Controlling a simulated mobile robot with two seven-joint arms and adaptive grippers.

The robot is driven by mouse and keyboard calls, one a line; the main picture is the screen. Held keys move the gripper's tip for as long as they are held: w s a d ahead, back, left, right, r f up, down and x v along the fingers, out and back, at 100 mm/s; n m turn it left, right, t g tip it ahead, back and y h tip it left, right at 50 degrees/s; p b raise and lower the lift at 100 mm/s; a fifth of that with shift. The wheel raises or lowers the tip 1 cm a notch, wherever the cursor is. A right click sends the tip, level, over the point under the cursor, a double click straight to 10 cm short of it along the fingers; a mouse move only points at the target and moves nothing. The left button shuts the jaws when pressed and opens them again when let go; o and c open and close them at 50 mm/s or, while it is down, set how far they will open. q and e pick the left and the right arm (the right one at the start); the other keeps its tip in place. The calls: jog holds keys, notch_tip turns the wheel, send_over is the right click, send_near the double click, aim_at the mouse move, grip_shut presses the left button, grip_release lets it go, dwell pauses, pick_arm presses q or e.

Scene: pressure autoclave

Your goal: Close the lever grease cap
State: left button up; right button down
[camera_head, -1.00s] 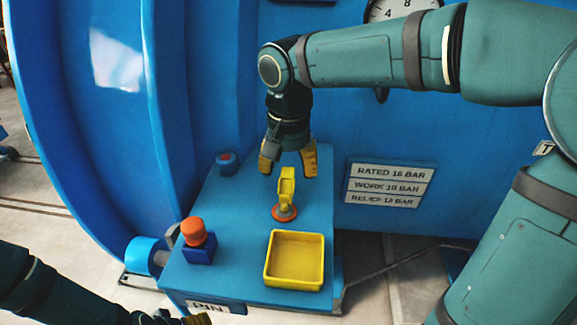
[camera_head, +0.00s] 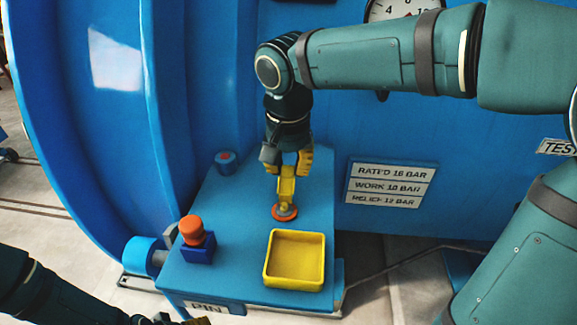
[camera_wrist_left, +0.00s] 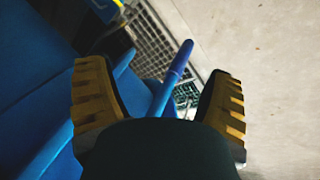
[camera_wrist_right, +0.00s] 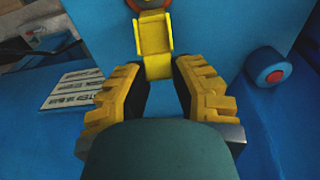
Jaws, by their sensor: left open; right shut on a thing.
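The yellow lever (camera_head: 286,188) stands up from a round orange base (camera_head: 285,213) on the blue bench top. My right gripper (camera_head: 287,168) comes down from above and is shut on the upper end of the lever. In the right wrist view the lever (camera_wrist_right: 155,42) runs from the orange base (camera_wrist_right: 148,4) to between the fingers (camera_wrist_right: 160,82). The lever's gripped end is partly hidden by the fingers. My left gripper (camera_wrist_left: 160,88) is open and empty, low at the left of the bench, mostly cut off in the head view.
A yellow tray (camera_head: 295,284) stands in front of the lever. An orange-topped knob on a blue block (camera_head: 198,252) is at left, and a blue knob with a red centre (camera_head: 225,160) is behind. The blue vessel wall (camera_head: 330,130) rises behind the bench (camera_head: 235,215).

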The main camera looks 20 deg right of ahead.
aim_at(288, 170)
jog(key=t+b, duration=0.1)
jog(key=b, duration=0.1)
jog(key=s+t+h+b, duration=0.1)
jog(key=b, duration=0.1)
jog(key=a+t+h+b, duration=0.1)
jog(key=t+b, duration=0.1)
jog(key=b, duration=0.1)
jog(key=shift+s+r, duration=0.3)
jog(key=shift+r, duration=0.05)
jog(key=shift+s+a+r+t+h+b, duration=0.15)
jog(key=shift+s+r+t+h+b, duration=0.35)
jog(key=shift+b, duration=0.7)
jog(key=shift+w+f, duration=0.1)
jog(key=shift+w, duration=0.1)
jog(key=c, duration=0.7)
grip_release()
jog(key=shift+c, duration=0.2)
jog(key=v, duration=1.2)
jog(key=shift+s, duration=0.1)
